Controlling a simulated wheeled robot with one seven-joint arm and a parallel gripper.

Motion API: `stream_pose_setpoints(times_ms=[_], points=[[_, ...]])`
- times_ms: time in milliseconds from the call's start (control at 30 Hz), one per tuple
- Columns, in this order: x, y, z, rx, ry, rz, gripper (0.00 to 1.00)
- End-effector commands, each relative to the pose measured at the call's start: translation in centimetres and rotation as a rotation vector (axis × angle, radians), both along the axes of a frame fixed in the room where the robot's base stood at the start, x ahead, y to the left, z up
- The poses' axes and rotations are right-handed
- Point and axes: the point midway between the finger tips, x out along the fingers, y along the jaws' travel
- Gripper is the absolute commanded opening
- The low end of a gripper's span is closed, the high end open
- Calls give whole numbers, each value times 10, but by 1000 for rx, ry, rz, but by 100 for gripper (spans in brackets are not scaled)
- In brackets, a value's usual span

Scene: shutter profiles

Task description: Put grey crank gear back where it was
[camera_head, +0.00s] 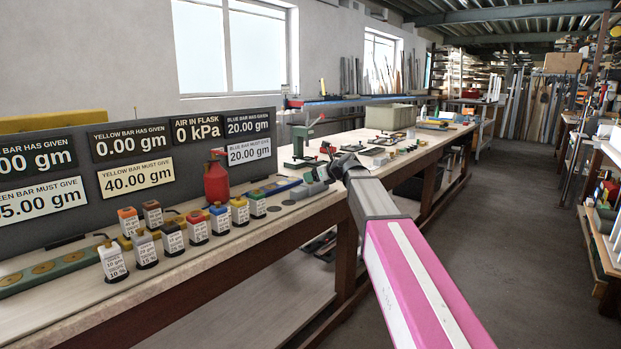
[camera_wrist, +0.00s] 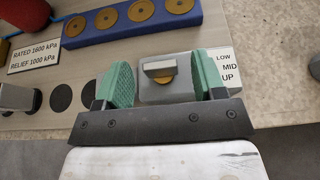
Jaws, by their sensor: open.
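In the wrist view a grey block (camera_wrist: 178,90) carries a small grey handle (camera_wrist: 160,67) over a gold disc, beside a white label (camera_wrist: 229,67) reading LOW, MID, UP. I take this handle to be the grey crank gear control, but its name is not shown. My gripper (camera_wrist: 165,78) is open, its green fingers on either side of the block and handle. I cannot tell whether they touch it. The handle sits nearest the middle of the label. In the head view my gripper (camera_head: 335,171) is over the bench, and the block is hard to make out there.
A blue bar (camera_wrist: 155,22) with gold discs lies behind the block. Dark round spots (camera_wrist: 61,98) mark the bench at left. A red flask (camera_head: 217,181), several labelled weights (camera_head: 197,228) and a dark display board (camera_head: 130,160) stand on the bench (camera_head: 250,232).

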Motion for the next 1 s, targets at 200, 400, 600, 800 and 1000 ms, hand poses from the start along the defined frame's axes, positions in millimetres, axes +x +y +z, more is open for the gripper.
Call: stream_pose_setpoints(times_ms=[200,400,600,800,1000], points=[[-29,-34,18,1,-1,-1,63],[-47,-58,31,0,-1,0,63],[-56,-70,37,0,0,1,63],[-57,-72,36,-6,-2,3,63],[-71,-80,-12,-173,-65,68,63]])
